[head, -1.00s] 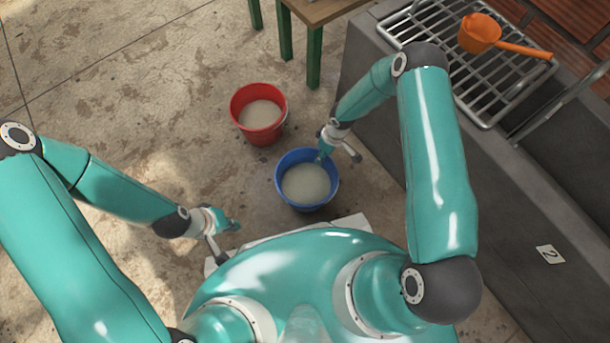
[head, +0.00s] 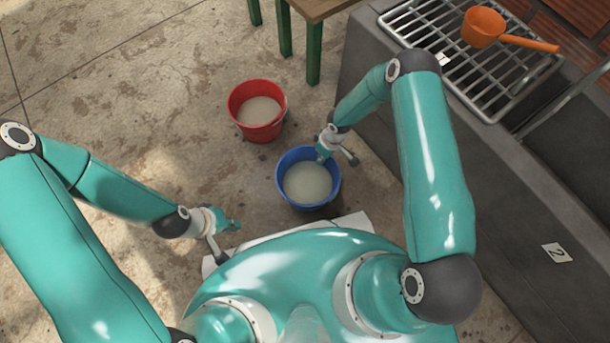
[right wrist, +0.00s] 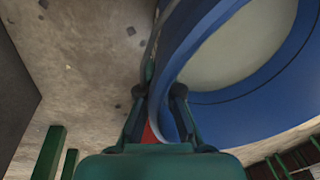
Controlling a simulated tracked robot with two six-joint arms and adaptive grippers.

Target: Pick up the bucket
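A blue bucket (head: 307,205) stands on the floor in front of me, upright, with pale greyish contents. A red bucket (head: 258,134) with similar contents stands behind it to the left. My right gripper (head: 336,158) is at the blue bucket's far right rim, one finger over the inside and one outside. In the right wrist view its two fingers (right wrist: 157,93) are apart, with the edge of the blue bucket's wall (right wrist: 210,122) between them. I cannot tell whether they touch it. My left gripper (head: 226,239) is open and empty, low at the left, away from both buckets.
A grey concrete counter (head: 500,190) runs along the right, close to my right arm. A metal rack (head: 480,87) with an orange dipper (head: 484,27) is on it. A wooden table (head: 320,8) with green legs stands at the back. The floor at left is clear.

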